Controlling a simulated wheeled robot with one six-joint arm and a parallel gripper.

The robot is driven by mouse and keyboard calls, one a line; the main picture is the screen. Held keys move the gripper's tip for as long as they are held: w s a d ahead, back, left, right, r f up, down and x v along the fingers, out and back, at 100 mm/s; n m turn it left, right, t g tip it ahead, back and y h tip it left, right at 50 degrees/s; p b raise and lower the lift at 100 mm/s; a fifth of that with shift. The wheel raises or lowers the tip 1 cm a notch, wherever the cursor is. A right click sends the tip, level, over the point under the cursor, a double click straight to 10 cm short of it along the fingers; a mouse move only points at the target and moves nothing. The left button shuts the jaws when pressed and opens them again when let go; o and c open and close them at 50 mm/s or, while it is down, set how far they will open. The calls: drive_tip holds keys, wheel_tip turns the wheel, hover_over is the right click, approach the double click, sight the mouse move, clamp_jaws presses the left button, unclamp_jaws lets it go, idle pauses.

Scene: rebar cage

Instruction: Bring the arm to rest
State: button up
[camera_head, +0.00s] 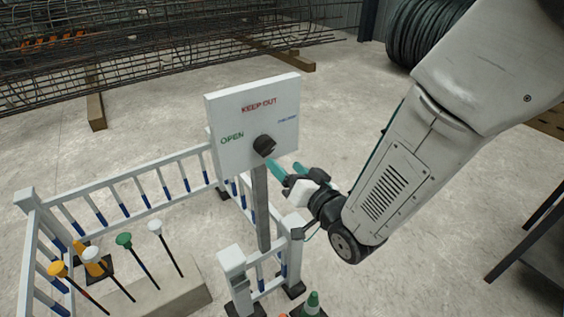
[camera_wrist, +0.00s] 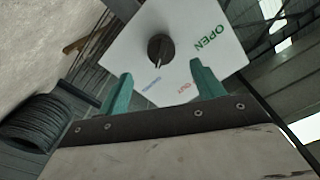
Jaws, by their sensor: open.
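My gripper (camera_head: 285,172) is at the end of my arm, which reaches in from the upper right in the head view. Its teal fingers are close to a dark round knob (camera_head: 264,145) on a white sign box (camera_head: 228,118) on a grey post. In the wrist view the two fingers (camera_wrist: 160,92) stand wide apart with nothing between them. The knob (camera_wrist: 161,48) lies beyond the fingertips, apart from them as seen there. The box face reads OPEN and KEEP OUT, plus a small blue word I cannot read.
A white railing (camera_head: 130,187) with blue bands stands around the post. Several colour-topped stakes (camera_head: 124,240) stand in a concrete block (camera_head: 172,297) at lower left. Rebar cages (camera_head: 150,50) lie behind, with a black coil (camera_head: 425,40) at upper right. A dark table (camera_head: 535,245) stands at right.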

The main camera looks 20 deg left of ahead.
idle(0.4)
drive_tip(key=s+d+f+n+g+h, duration=0.2)
drive_tip(key=d+f+g+h, duration=0.3)
drive_tip(key=d+f+h, duration=0.4)
drive_tip(key=s+d+r+m+g+h, duration=0.1)
drive_tip(key=s+d+r+g+h, duration=0.15)
drive_tip(key=d, duration=0.45)
drive_tip(key=s+d+r+g+h, duration=0.1)
drive_tip(key=s+d+r+g, duration=0.15)
drive_tip(key=d, duration=0.35)
drive_tip(key=s+d+r+m+h, duration=0.1)
drive_tip(key=s+d+r+m, duration=0.3)
drive_tip(key=s+d+r, duration=1)
drive_tip(key=d+r, duration=0.1)
drive_tip(key=d, duration=0.1)
drive_tip(key=shift+d+m, duration=0.3)
drive_tip(key=shift+d, duration=0.1)
drive_tip(key=shift+s+r, duration=0.1)
